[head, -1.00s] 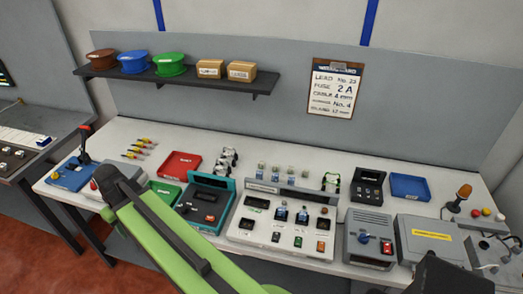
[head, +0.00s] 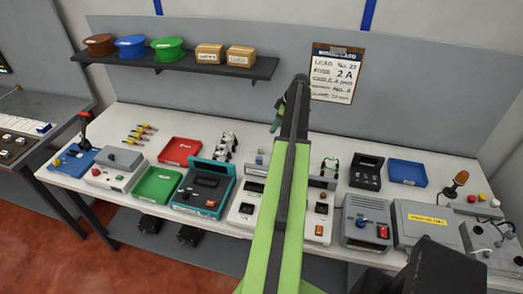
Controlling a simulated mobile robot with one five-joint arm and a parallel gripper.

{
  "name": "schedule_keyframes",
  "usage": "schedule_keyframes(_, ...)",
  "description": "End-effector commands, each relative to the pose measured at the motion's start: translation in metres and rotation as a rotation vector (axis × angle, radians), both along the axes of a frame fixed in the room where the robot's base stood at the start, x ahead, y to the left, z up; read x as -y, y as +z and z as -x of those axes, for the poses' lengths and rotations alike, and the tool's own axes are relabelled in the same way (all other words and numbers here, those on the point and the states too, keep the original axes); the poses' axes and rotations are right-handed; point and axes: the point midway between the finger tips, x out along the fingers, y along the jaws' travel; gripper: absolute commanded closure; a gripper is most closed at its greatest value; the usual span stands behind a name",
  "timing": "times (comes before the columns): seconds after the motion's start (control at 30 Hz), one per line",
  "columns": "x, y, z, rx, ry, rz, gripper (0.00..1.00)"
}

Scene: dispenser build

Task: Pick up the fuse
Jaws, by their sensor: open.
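I cannot pick out the fuse for certain. One small pale and blue upright piece (head: 260,156) shows at the back of the bench, left of my arm. The earlier view has several such small pieces in a row there; my arm now hides the others. My gripper (head: 274,127) hangs at the far end of the raised arm, in front of the grey back panel and above the back of the bench. Its fingers are small and partly hidden by the arm. It is open, and nothing shows in it.
My arm crosses a white panel unit (head: 245,212). A teal device (head: 204,188), red tray (head: 180,151), green tray (head: 158,187) and blue tray (head: 407,172) stand around. A shelf (head: 180,64) overhangs the back left.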

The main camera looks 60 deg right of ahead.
Motion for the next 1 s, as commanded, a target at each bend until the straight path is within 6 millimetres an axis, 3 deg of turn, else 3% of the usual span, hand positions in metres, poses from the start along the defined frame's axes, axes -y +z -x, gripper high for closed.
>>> schedule_keyframes(0.17, -0.002, -0.012, -0.004, -0.001, 0.002, 0.000, 0.56)
schedule_keyframes(0.7, -0.013, -0.114, -0.044, -0.002, 0.002, 0.000, 0.56)
schedule_keyframes(1.0, -0.015, -0.122, -0.051, -0.002, 0.002, 0.000, 0.56)
